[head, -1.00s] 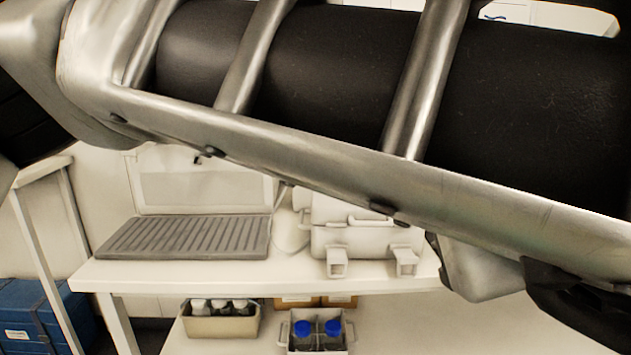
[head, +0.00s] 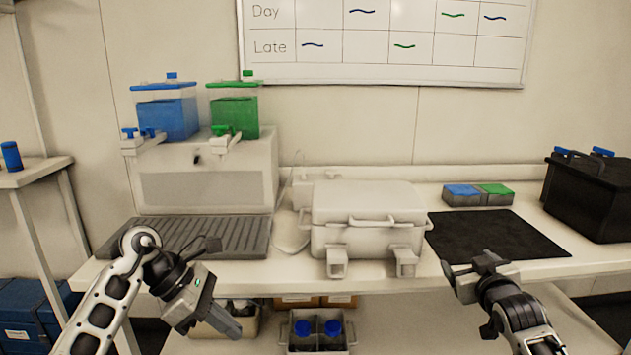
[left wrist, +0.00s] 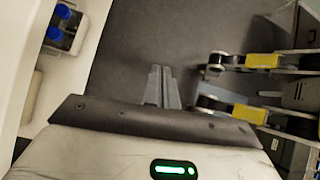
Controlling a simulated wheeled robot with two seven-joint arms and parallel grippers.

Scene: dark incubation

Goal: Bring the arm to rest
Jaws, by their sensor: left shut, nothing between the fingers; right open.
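My left gripper (head: 230,326) is at the lower left of the head view, in front of the bench edge, pointing down and to the right. Its two fingers lie together with nothing between them, as the left wrist view (left wrist: 161,86) shows. My left arm is bent and clear of the bench. My right gripper (head: 468,268) is at the lower right, near the bench's front edge, with its fingers apart and empty.
The bench (head: 290,268) holds a drip grille (head: 185,236), a white lidded box (head: 368,215), a dark mat (head: 495,236) and a black case (head: 590,195). Blue-capped bottles (head: 332,328) stand in a rack on the shelf below, near my left gripper.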

